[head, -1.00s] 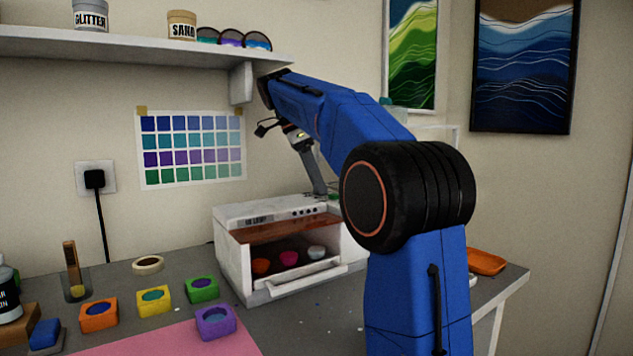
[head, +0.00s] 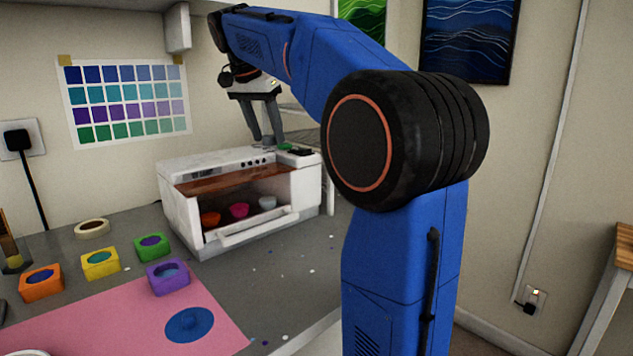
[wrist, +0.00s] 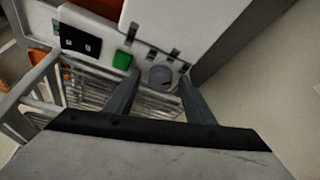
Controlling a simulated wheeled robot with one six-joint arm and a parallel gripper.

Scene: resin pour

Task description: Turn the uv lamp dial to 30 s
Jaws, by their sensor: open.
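The UV lamp seems to be the white box (head: 190,204) with an open front on the grey table in the head view. In the wrist view a white panel carries a round grey dial (wrist: 160,76), a green button (wrist: 123,60) and a black display (wrist: 80,42). My gripper (wrist: 160,77) is open and empty, with one fingertip on each side of the dial in the picture. Contact cannot be told. In the head view my gripper (head: 268,141) points down at the back of the box top. The dial's marks are too small to read.
Small orange, pink and grey cups stand inside the box. A wire rack (wrist: 75,85) lies close to the panel in the wrist view. Several coloured moulds, a tape roll (head: 92,228) and a pink mat (head: 110,325) lie to the left.

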